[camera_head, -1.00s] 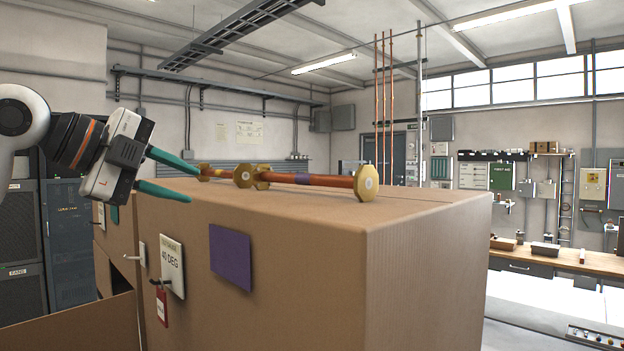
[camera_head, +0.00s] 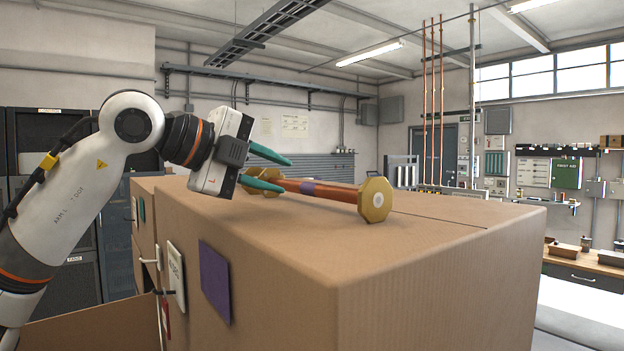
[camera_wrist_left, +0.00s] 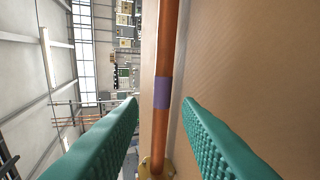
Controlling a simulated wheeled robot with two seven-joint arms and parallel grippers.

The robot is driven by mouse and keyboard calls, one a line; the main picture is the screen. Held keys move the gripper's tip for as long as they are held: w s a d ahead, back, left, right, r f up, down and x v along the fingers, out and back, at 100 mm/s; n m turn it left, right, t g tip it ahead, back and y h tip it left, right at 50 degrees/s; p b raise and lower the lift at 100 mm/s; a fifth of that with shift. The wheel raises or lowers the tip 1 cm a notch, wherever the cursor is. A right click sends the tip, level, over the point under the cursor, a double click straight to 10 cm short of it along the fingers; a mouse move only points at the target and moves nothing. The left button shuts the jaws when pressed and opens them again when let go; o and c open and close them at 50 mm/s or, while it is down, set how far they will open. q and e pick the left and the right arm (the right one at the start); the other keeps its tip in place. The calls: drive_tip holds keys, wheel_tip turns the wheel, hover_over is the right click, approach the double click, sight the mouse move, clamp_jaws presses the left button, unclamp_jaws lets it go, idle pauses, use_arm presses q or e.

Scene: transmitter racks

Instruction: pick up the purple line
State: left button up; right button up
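The purple line is a copper-coloured pipe (camera_head: 335,192) with a purple band (camera_head: 311,188) and a gold octagonal flange (camera_head: 375,200) at its near end. It lies on top of a large brown box. My left gripper (camera_head: 285,175) is open and empty, with its teal fingers just above the pipe's far part. In the left wrist view the pipe (camera_wrist_left: 166,50) runs between the two spread fingers in the picture, with the purple band (camera_wrist_left: 162,92) near the fingertips. A gold flange (camera_wrist_left: 156,168) shows at the bottom there. My right gripper is not in view.
The brown box (camera_head: 420,255) fills the foreground, with a purple square (camera_head: 215,282) and a label plate (camera_head: 177,277) on its side. Another gold flange (camera_head: 270,173) shows partly behind my left gripper. The box top right of the pipe is clear.

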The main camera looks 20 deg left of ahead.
sight(307, 187)
use_arm(q)
drive_tip(key=shift+w+d+f, duration=0.15)
drive_tip(key=shift+w+d, duration=0.15)
drive_tip(key=shift+w, duration=0.05)
drive_tip(key=shift+w+d+f+p, duration=0.1)
drive_tip(key=shift+w+d+p, duration=0.1)
drive_tip(key=shift+w+p, duration=0.15)
drive_tip(key=p+x, duration=0.3)
drive_tip(key=x, duration=0.1)
drive_tip(key=shift+f, duration=0.15)
drive_tip(key=shift+w+d+f, duration=0.1)
drive_tip(key=shift+w+f, duration=0.05)
clamp_jaws()
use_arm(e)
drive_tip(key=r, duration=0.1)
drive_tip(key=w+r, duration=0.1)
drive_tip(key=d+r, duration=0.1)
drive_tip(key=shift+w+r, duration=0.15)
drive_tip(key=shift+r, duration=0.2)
